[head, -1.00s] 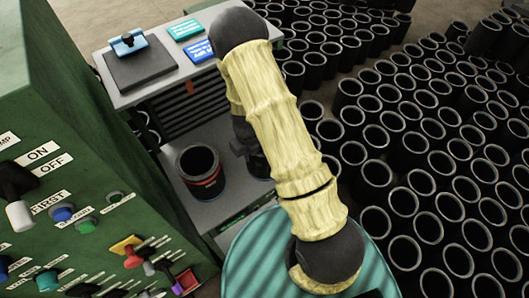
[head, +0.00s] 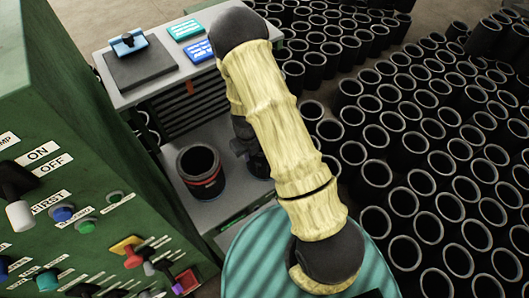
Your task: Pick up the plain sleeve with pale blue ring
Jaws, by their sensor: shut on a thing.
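My gripper (head: 241,146) is at the shelf, mostly hidden behind my pale yellow-sleeved arm. It is shut on a dark sleeve (head: 259,166), of which only a small part shows beside the arm. No ring can be made out on that part, and I cannot tell whether it touches the shelf. To its left, a black sleeve with a red ring (head: 203,182) stands upright and apart on the grey shelf (head: 225,199).
A green control cabinet (head: 75,130) with labels and knobs rises close on the left. A dark pad with a blue-handled tool (head: 128,42) and two cards lie on the upper bench. Many black sleeves (head: 420,150) stand on the right. A teal striped round surface (head: 255,262) is in front.

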